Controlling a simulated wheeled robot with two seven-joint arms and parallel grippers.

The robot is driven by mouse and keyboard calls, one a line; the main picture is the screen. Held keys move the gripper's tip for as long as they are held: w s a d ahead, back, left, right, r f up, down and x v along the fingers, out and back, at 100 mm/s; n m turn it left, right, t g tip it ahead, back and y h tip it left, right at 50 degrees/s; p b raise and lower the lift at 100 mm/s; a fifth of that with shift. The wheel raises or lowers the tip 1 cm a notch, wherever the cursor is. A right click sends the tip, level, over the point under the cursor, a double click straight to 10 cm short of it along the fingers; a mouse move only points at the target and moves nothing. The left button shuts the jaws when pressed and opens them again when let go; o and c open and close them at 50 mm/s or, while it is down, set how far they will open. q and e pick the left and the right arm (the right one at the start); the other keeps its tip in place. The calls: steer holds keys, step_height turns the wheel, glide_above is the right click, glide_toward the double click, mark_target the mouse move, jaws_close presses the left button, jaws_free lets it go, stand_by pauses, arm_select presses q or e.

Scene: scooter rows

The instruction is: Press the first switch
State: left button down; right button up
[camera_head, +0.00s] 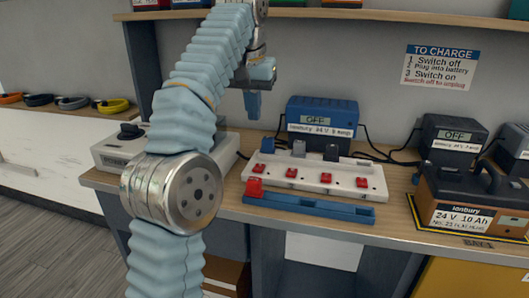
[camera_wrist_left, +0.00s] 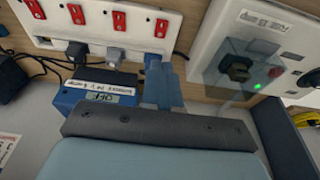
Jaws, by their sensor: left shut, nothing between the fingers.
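A white power strip (camera_head: 305,186) lies on the wooden bench with several red switches in a row along its front. The leftmost red switch (camera_head: 267,145) in the head view is the rightmost red switch (camera_wrist_left: 160,28) in the left wrist view. Plugs stand along the strip's back side, among them a blue plug (camera_head: 298,148) and a black plug (camera_head: 331,152). My left gripper (camera_head: 253,110) is shut and empty, pointing down above and behind the strip's left end. In the left wrist view its blue fingers (camera_wrist_left: 162,90) appear beside the plug row. My right gripper is not in view.
A blue charger (camera_head: 322,114) reading OFF stands behind the strip. A blue tray (camera_head: 315,208) with a red piece (camera_head: 254,188) lies in front. A pale box (camera_head: 110,149) is at left. A dark charger (camera_head: 452,140) and a battery (camera_head: 470,205) stand at right.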

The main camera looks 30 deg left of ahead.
arm_select(q)
steer(key=shift+f, duration=0.15)
steer(key=b, duration=0.1)
glide_toward(258, 168)
steer(key=x, duration=0.5)
steer(key=shift+w+f, duration=0.1)
steer(key=shift+f, duration=0.7)
steer(key=shift+b, duration=0.3)
